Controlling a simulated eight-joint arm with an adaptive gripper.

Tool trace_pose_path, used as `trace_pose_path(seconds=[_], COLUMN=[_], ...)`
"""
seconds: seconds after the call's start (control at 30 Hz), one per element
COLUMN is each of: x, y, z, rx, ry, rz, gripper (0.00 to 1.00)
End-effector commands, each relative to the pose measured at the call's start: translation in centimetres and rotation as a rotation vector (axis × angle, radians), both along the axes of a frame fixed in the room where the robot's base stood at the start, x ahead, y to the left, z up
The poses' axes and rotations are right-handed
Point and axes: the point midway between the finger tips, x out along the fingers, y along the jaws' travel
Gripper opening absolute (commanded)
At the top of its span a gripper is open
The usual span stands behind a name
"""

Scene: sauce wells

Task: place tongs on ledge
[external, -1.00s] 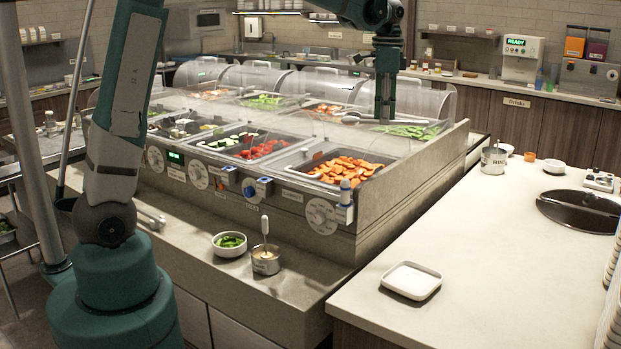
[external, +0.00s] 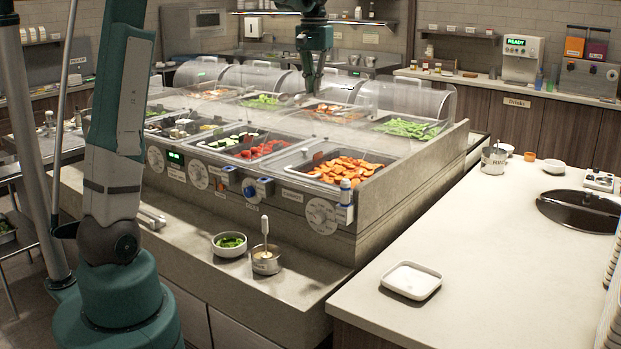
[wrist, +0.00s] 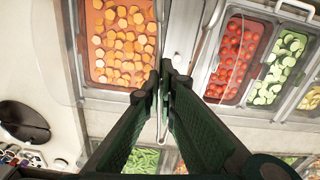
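My gripper (external: 312,88) is above the middle of the food bar, over the back-row pans in the external view. In the wrist view my gripper (wrist: 162,78) has its fingertips close together around a thin silver piece, which looks like the tongs (wrist: 161,115). A rounded silver end shows between the fingers. The tongs are hard to make out in the external view.
Clear curved guards (external: 235,75) cover parts of the bar. Pans hold orange slices (external: 345,170), green beans (external: 408,127), tomatoes (wrist: 232,60) and cucumber (wrist: 280,70). A white counter (external: 480,240) at right holds a square white dish (external: 411,280). A metal handle-like object (external: 151,218) lies at the ledge's left.

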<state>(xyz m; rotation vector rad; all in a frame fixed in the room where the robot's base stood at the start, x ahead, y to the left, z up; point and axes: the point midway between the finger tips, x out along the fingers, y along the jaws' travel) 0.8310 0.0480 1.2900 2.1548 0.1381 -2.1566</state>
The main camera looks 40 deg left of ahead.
Motion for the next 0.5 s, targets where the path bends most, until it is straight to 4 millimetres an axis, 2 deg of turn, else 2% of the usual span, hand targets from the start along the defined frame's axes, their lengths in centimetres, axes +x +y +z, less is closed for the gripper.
trace_pose_path(seconds=[0.03,0.5], x=[0.4,1.8], y=[1.7,15.9], z=[0.0,-0.3], rx=[0.0,0.001], ry=[0.0,0.0], rz=[0.038,0.388], gripper=[0.0,0.0])
